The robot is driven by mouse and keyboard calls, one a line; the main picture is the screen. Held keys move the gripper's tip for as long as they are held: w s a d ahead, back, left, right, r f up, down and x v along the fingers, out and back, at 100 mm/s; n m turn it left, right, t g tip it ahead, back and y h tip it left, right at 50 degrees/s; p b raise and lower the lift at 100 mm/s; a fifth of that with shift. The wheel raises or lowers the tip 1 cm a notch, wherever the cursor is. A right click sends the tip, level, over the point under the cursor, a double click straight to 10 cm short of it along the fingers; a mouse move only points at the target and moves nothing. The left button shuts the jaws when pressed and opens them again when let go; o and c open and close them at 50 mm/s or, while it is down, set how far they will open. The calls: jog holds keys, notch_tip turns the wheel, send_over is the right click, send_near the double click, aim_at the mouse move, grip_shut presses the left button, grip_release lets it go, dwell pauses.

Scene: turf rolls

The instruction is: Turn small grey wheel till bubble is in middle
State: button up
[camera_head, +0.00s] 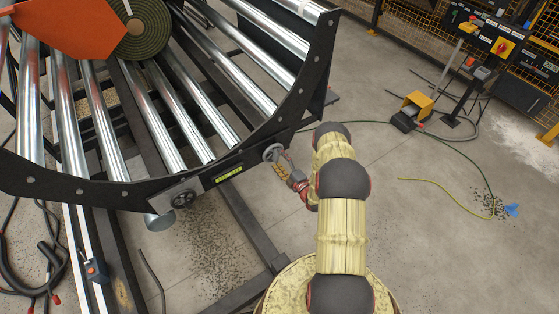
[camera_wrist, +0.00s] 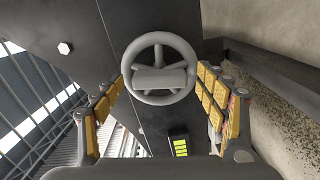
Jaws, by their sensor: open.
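The small grey wheel (camera_head: 272,152) is on the black curved frame plate, right of the level. In the wrist view, the grey wheel (camera_wrist: 160,78) faces me, with a round rim and a broad hub. My gripper (camera_wrist: 161,82) is open, with yellow-padded fingers on the wheel's left and right; I cannot tell whether they touch it. In the head view, my gripper (camera_head: 286,171) is close beside the wheel. The yellow-green level (camera_head: 229,173) sits left of the wheel, and it also shows in the wrist view (camera_wrist: 180,146). The bubble's position is too small to tell.
A second, dark wheel (camera_head: 183,198) is on the same plate, farther left. Steel rollers (camera_head: 190,75) and a green turf roll (camera_head: 143,30) lie behind it. A control stand (camera_head: 480,75) and a yellow pedal box (camera_head: 417,104) stand right, with cables on the floor.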

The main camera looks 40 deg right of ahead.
jog(key=shift+s, duration=0.1)
jog(key=s, duration=1.1)
jog(key=shift+s+a, duration=0.35)
jog(key=shift+s, duration=0.05)
